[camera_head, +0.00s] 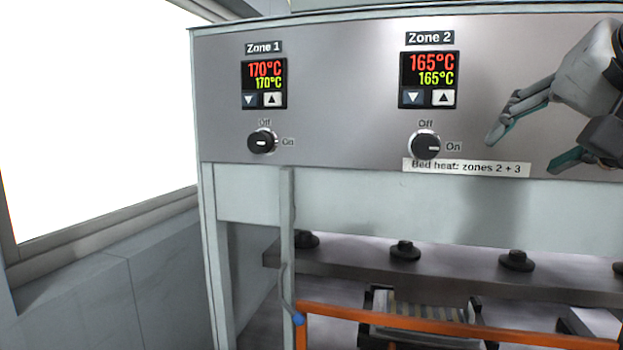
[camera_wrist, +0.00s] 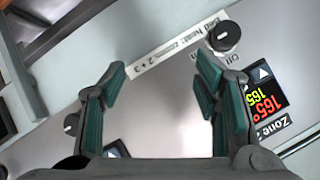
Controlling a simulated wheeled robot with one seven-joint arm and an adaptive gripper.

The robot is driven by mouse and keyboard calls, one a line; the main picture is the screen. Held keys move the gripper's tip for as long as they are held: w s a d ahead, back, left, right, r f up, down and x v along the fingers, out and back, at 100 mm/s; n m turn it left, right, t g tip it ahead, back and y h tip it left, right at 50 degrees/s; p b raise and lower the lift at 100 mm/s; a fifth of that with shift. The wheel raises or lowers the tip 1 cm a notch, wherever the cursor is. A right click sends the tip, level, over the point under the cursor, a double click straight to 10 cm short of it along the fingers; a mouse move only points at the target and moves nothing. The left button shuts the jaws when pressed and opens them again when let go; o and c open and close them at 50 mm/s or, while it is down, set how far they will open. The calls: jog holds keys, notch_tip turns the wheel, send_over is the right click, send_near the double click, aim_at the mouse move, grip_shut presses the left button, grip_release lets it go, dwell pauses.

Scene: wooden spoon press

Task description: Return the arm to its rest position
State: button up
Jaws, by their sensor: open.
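My gripper (camera_head: 527,147) is at the right of the head view, in front of the control panel (camera_head: 340,100) and right of the Zone 2 knob (camera_head: 425,145). Its fingers are apart and nothing is between them. In the wrist view the open gripper (camera_wrist: 163,85) shows teal finger pads. Beyond the pads are the grey panel face, the Zone 2 knob (camera_wrist: 224,36) and the label strip (camera_wrist: 180,45). No contact with the panel can be made out.
The Zone 2 display (camera_head: 430,79) reads 165°C on both lines. The Zone 1 display (camera_head: 264,84) reads 170°C, with its knob (camera_head: 262,141) below. An orange bar (camera_head: 390,320) crosses the press front. A bright window (camera_head: 90,110) is at left.

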jog(key=s+a+f+n+g, duration=0.2)
jog(key=s+f, duration=0.2)
jog(key=f, duration=0.4)
jog(key=s+a+f+n+g, duration=0.2)
jog(key=s+f+n, duration=0.1)
jog(key=f, duration=0.6)
jog(key=s+a+f+n+g, duration=0.2)
jog(key=s+f, duration=0.3)
jog(key=f, duration=0.4)
jog(key=shift+s+a+f+n+g+y, duration=0.25)
jog(key=shift+a+n+g+y, duration=0.15)
jog(key=shift+n, duration=0.1)
